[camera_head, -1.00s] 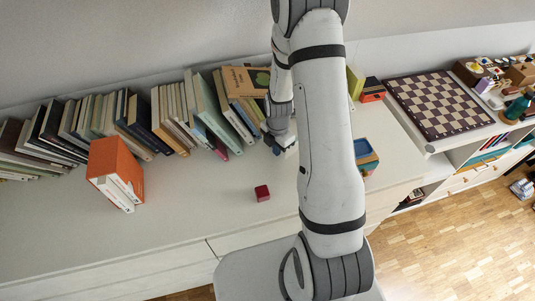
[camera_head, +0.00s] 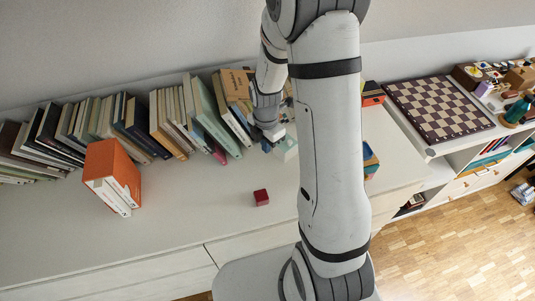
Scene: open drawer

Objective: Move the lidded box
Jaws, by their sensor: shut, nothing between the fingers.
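My gripper (camera_head: 271,141) is low over the white cabinet top, in front of the leaning books, partly hidden by my own arm. It is shut and empty. A small pale greenish-white block or box (camera_head: 287,149) stands right beside it, partly covered by my arm; I cannot tell whether they touch. A blue and tan box-like thing (camera_head: 371,160) shows to the right of my arm, partly hidden by it. I cannot tell for sure which of these is the lidded box.
A small red cube (camera_head: 261,197) lies on the open cabinet top (camera_head: 200,215). An orange slipcase (camera_head: 112,173) with books stands at left. Rows of books (camera_head: 205,120) line the wall. A red and black box (camera_head: 372,94) and a chessboard (camera_head: 440,105) are at right.

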